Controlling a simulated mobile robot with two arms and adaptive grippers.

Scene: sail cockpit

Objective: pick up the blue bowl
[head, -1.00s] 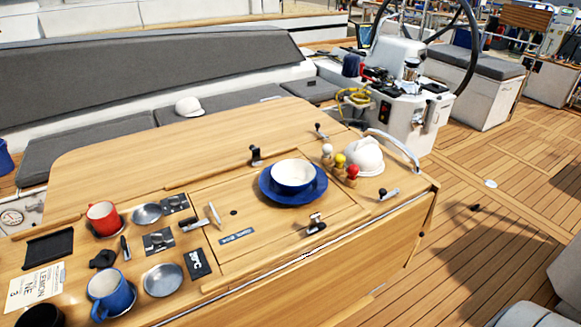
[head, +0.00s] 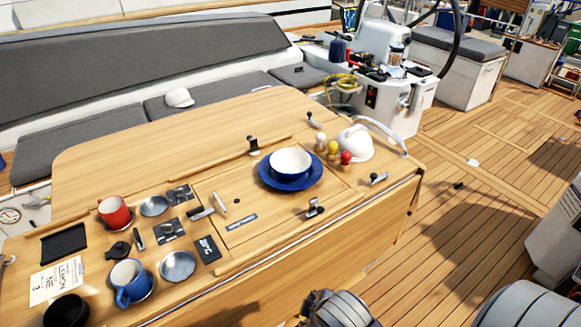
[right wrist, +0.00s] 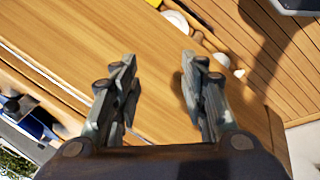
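The blue bowl (head: 291,163), blue outside and white inside, sits upright on a blue plate (head: 311,182) on the wooden table. My right arm shows at the bottom edge of the head view, in front of the table and well apart from the bowl. In the right wrist view my right gripper (right wrist: 160,92) is open, with two spread fingers and only wooden surface between them. My left gripper is not in view.
A cleat (head: 314,208) is in front of the plate. A red mug (head: 115,212), a blue mug (head: 129,281) and small dishes are at the left.

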